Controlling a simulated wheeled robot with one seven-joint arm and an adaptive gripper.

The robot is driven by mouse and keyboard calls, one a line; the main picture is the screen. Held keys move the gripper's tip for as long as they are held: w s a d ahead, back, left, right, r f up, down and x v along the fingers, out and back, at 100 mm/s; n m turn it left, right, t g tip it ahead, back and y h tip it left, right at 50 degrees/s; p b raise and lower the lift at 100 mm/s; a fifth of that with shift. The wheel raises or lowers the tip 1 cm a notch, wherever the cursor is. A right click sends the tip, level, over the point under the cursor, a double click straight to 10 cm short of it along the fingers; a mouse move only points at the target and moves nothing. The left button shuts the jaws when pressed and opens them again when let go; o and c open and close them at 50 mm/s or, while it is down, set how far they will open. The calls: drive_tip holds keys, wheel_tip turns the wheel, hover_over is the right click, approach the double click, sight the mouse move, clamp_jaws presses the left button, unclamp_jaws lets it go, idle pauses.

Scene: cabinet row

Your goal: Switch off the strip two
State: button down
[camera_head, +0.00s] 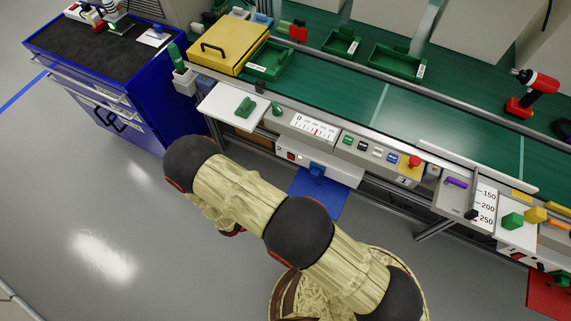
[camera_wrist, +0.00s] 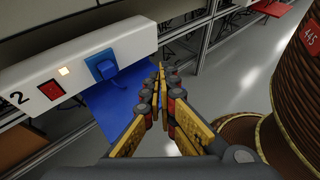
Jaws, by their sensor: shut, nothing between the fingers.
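Strip two is a white power strip (camera_wrist: 130,42) under the workbench edge, marked "2" at its left end in the wrist view. It carries a red rocker switch (camera_wrist: 50,90), a small lit lamp (camera_wrist: 64,71) and a blue plug (camera_wrist: 103,65). In the head view the strip (camera_head: 335,173) shows with its red switch (camera_head: 291,156) and blue plug (camera_head: 317,168). My gripper (camera_wrist: 162,72) is shut and empty, to the right of the plug and apart from the strip in the wrist view. In the head view my arm hides the gripper.
A blue panel (camera_head: 318,193) lies below the strip. Above it are a row of buttons and a red emergency knob (camera_head: 414,162). A blue cabinet (camera_head: 150,95) stands to the left. The floor (camera_head: 100,210) at the left is clear.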

drive_tip(key=w+a+f+n+t+y, duration=0.2)
drive_tip(key=w+f+n+t, duration=0.25)
drive_tip(key=f, duration=0.45)
drive_tip(key=w+a+n+t+y, duration=0.3)
drive_tip(key=w+a, duration=0.3)
drive_tip(key=a, duration=0.2)
drive_tip(key=shift+w+r+t, duration=0.15)
drive_tip(key=shift+r+t, duration=0.2)
drive_tip(key=shift+t, duration=0.4)
drive_tip(key=shift+w, duration=0.1)
drive_tip(key=b, duration=0.3)
approach(289, 158)
drive_tip(key=x, duration=0.5)
drive_tip(key=shift+d, duration=0.1)
drive_tip(key=shift+w+d+r, duration=0.15)
drive_tip(key=shift+w+d, duration=0.05)
drive_tip(key=shift+w, duration=0.15)
